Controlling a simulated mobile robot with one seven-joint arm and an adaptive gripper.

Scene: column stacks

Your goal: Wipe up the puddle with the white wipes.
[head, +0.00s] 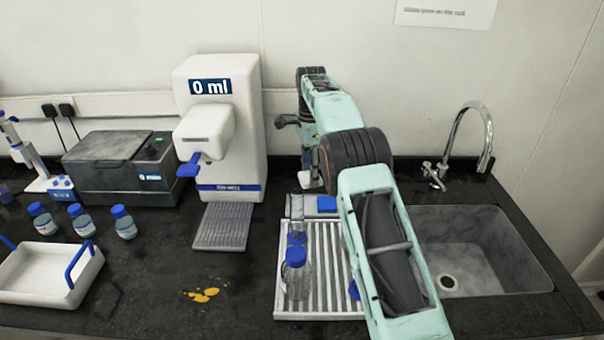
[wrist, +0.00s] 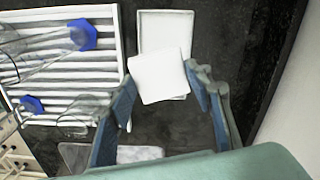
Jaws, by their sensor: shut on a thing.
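The yellow puddle (head: 204,295) lies on the dark counter in the head view, in front of the drip tray, as one larger patch with small spots beside it. In the wrist view, my gripper (wrist: 160,80) is shut on a white wipe (wrist: 158,75), a flat square sheet between its blue fingertips. A shallow white holder (wrist: 166,32) shows behind the wipe, partly covered by it. In the head view my arm reaches to the back of the counter beside the rack, and its own links largely hide the gripper and wipe.
A ribbed drying rack (head: 284,300) with clear blue-capped bottles (head: 296,275) stands right of the puddle. A white dispenser (head: 222,120) has a drip tray (head: 222,228) in front. A white carrier (head: 45,275) and several small bottles stand left. The sink (head: 480,250) is at the right.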

